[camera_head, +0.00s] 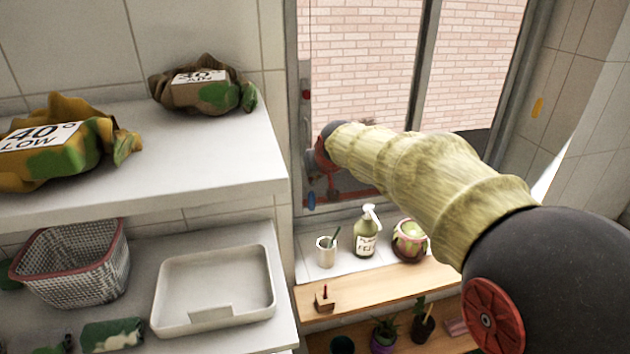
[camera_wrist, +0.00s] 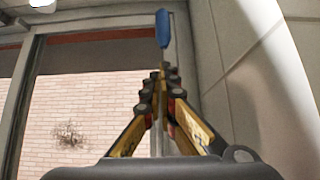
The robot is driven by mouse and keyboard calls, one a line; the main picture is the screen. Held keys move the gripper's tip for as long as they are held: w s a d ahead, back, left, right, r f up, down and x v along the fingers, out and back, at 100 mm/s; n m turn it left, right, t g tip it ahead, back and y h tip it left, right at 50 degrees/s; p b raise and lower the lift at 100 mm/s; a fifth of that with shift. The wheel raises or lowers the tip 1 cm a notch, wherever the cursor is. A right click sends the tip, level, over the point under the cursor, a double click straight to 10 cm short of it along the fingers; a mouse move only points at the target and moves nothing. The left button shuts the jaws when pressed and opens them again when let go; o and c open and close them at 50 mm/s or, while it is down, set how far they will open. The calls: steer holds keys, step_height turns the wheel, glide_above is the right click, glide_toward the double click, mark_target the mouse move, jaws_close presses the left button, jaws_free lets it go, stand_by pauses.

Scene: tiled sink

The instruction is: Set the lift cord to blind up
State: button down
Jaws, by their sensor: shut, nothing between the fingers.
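A thin cord (camera_head: 309,40) hangs down the left side of the window in the head view. A small blue piece (camera_head: 311,200) shows low at the left window frame, below my gripper. In the wrist view a blue, elongated piece (camera_wrist: 163,28) stands just past my fingertips, close to them; I cannot tell whether they touch. My gripper (camera_wrist: 160,78) is shut with its fingers together and nothing held. In the head view, my gripper (camera_head: 318,180) is by the left window frame, partly hidden by my arm. The blind itself is not clearly visible.
A small red piece (camera_head: 306,95) sits higher on the left frame. A white shelf (camera_head: 215,160) with cloth bundles is at left. Tiled wall borders the window.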

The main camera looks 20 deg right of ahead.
steer(key=v, duration=1)
steer(key=s+f+g+b, duration=0.1)
steer(key=s+f+b, duration=0.1)
steer(key=s+f, duration=0.5)
steer(key=s+f+g+b, duration=0.1)
steer(key=s+f+b, duration=0.2)
steer(key=s, duration=1.3)
steer(key=s+f+g+b, duration=0.1)
steer(key=s+f+b, duration=0.2)
steer(key=s+f, duration=0.7)
steer(key=shift+s+f, duration=0.3)
steer(key=shift+s, duration=0.65)
steer(key=shift+w+a, duration=0.1)
